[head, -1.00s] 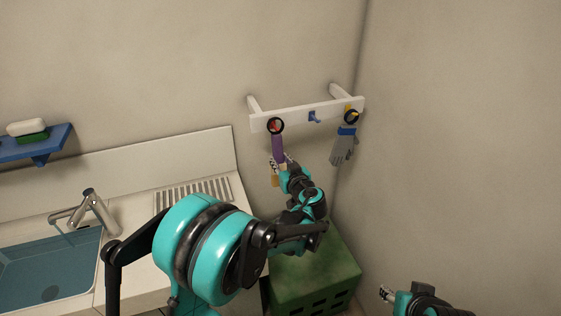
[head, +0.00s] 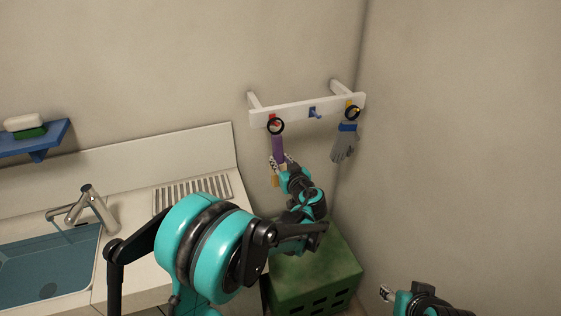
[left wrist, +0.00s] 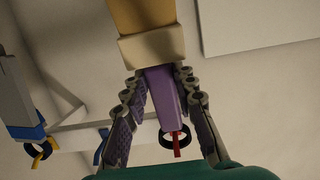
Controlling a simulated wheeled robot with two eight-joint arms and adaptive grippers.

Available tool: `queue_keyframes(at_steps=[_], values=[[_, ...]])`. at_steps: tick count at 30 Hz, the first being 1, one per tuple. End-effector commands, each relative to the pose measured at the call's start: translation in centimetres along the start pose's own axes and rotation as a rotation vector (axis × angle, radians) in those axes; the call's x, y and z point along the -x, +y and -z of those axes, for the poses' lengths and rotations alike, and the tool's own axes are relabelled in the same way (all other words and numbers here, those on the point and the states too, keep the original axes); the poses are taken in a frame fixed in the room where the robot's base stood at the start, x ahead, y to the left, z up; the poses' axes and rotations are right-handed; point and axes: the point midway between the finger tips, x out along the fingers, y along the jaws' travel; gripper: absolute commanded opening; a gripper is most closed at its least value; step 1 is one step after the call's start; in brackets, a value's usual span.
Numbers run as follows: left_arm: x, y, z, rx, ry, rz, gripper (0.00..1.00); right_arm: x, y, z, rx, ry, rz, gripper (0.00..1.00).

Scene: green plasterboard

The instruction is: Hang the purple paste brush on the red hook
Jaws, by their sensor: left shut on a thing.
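The paste brush has a purple handle (head: 277,148), a black ring (head: 275,126) at its top and a tan brush end hanging down. The red hook (head: 271,117) is at the left end of the white rack and shows at the ring's upper edge. In the left wrist view the red hook (left wrist: 177,143) appears to pass through the ring. My left gripper (head: 279,164) is shut on the purple handle below the ring, with fingers on both sides of the handle (left wrist: 165,92). My right gripper (head: 386,293) is low at right, apart from everything; its opening is unclear.
A green crate (head: 320,268) stands below. A sink (head: 50,265) and tap (head: 95,207) are at left.

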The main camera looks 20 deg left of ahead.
Motion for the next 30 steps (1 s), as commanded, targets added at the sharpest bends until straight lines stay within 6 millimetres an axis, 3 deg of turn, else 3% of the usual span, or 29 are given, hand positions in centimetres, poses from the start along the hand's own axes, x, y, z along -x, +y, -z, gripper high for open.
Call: queue_keyframes(at_steps=[2, 3, 6, 17, 20, 30], values=[[0.0, 0.0, 0.0, 0.0, 0.0, 0.0, 0.0, 0.0, 0.0, 0.0, 0.0, 0.0, 0.0, 0.46], [0.0, 0.0, 0.0, 0.0, 0.0, 0.0, 0.29, 0.0, 0.0, 0.0, 0.0, 0.0, 0.0, 0.46], [0.0, 0.0, 0.0, 0.0, 0.0, 0.0, 0.51, 0.0, 0.0, 0.0, 0.0, 0.0, 0.0, 0.46], [0.5, 0.0, 0.0, 0.0, 0.0, -0.001, 0.51, 0.0, 0.0, 0.0, 0.0, 0.0, 0.0, 0.46], [1.8, 0.1, 0.0, -0.001, 0.0, -0.002, 0.51, 0.0, 0.0, 0.0, 0.0, 0.0, 0.0, 0.46], [9.0, 0.1, 0.0, -0.002, 0.0, -0.003, 0.51, 0.0, 0.0, 0.0, 0.0, 0.0, 0.0, 0.46]])
